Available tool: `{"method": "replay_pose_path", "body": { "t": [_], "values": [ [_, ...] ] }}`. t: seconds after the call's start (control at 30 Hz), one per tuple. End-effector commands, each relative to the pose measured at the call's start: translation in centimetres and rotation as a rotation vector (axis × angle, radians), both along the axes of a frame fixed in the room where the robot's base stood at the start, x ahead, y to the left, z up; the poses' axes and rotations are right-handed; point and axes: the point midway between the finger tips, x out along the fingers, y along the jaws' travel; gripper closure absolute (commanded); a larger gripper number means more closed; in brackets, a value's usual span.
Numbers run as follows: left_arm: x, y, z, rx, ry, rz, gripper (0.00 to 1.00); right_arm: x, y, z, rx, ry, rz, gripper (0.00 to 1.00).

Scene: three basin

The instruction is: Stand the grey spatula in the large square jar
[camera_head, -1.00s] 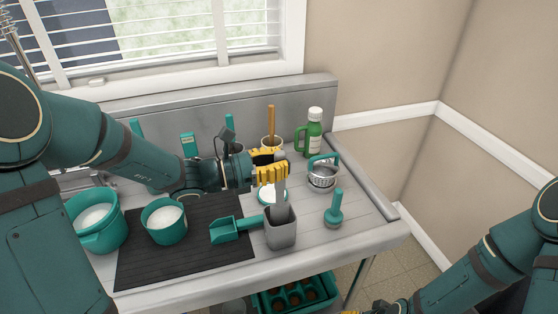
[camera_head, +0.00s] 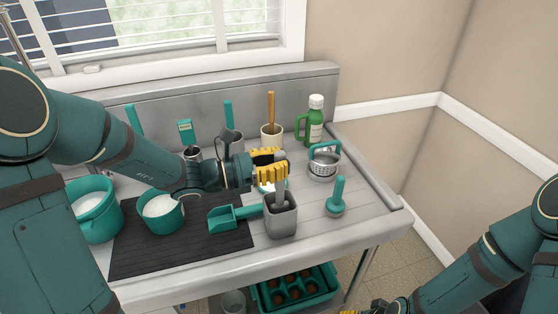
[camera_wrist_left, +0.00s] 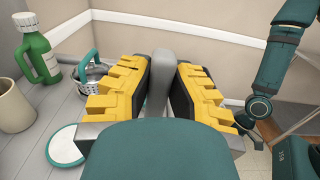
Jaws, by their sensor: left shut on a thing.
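The grey spatula (camera_head: 280,190) is upright, with its lower end inside the mouth of the large square jar (camera_head: 281,221), a grey open-topped jar near the counter's front. My left gripper (camera_head: 271,166) is shut on the spatula's upper part, above the jar rim. In the left wrist view the spatula's grey handle (camera_wrist_left: 174,70) stands between the yellow fingers. The jar is hidden there. Whether the spatula touches the jar's bottom cannot be seen. My right gripper (camera_head: 350,311) barely shows at the bottom edge of the head view.
A teal scoop (camera_head: 232,218) lies just left of the jar. A teal stamp-like tool (camera_head: 336,199) stands to its right. Behind are a strainer basket (camera_head: 323,164), a green bottle (camera_head: 314,123) and a cream crock (camera_head: 271,141). Teal pots (camera_head: 161,216) stand at left.

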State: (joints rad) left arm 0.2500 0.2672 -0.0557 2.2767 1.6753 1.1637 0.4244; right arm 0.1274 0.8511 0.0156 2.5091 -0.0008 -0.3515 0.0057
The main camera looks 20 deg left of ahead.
Motion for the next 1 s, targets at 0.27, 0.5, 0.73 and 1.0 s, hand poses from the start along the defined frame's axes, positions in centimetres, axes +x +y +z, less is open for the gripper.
{"method": "replay_pose_path", "body": {
  "t": [0.27, 0.5, 0.73, 1.0],
  "values": [
    [0.0, 0.0, -1.4, -0.001, 0.001, 0.0, 1.0, -0.1, 0.0, -1.1, 0.0, 0.002, 0.003, 0.45],
    [0.0, 0.0, -1.4, 0.0, 0.0, 0.0, 0.57, -0.1, 0.0, -1.1, 0.001, 0.003, 0.003, 0.45],
    [0.0, 0.1, -1.4, 0.0, 0.0, 0.0, 0.57, -0.1, 0.0, -1.0, 0.0, 0.002, 0.003, 0.45],
    [-1.0, 1.5, -1.3, 0.0, 0.001, 0.002, 0.57, -0.1, 0.0, -0.7, 0.0, 0.002, 0.003, 0.45]
  ]
}}
